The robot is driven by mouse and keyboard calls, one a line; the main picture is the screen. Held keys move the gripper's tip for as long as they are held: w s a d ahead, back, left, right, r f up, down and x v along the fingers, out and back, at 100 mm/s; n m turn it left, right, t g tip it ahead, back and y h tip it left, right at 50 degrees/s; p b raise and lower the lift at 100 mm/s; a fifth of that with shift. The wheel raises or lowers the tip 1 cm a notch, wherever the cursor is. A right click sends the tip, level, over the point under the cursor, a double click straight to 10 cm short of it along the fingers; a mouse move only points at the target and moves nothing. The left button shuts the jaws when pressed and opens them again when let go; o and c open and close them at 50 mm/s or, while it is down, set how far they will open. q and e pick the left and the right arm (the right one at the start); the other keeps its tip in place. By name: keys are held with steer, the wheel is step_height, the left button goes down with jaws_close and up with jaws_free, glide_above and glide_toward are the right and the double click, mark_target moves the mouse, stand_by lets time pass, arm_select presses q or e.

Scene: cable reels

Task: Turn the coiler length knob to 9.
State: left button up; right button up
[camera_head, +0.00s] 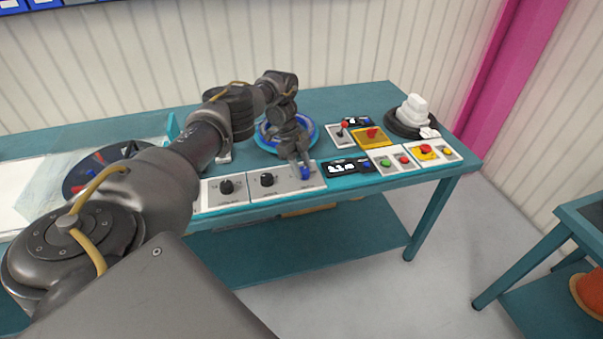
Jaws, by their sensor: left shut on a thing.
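A white control panel (284,184) along the bench front carries a black knob (267,179) and a blue knob (305,173). My left gripper (303,168) reaches down over the panel and is shut on the blue knob, whose front part shows below the fingers. Fingers hide the rest of the knob, and its scale is too small to read. A black display with white digits (347,167) sits just right of this panel; I cannot read its digits surely. My right gripper is not in view.
Another black knob (226,186) is to the left. A blue ring-shaped reel (267,139) is behind my gripper. Right are a red-topped lever (343,126), a yellow panel (370,138), push buttons (385,162) and a white stack on a black disc (412,113). The teal bench (459,161) ends at right.

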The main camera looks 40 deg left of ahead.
arm_select(q)
steer(key=m+b, duration=0.1)
steer(key=b, duration=0.2)
steer(key=shift+w+f+m+g, duration=0.1)
steer(key=shift+f+m+g, duration=0.1)
steer(key=shift+m+g, duration=0.15)
steer(key=shift+r+m+g+b, duration=0.15)
steer(key=shift+m+g+b, duration=0.1)
steer(key=shift+m+b, duration=0.5)
steer(key=shift+m, duration=0.5)
steer(key=shift+d+m+g, duration=0.1)
steer(key=shift+m+g, duration=0.3)
steer(key=shift+m, duration=0.4)
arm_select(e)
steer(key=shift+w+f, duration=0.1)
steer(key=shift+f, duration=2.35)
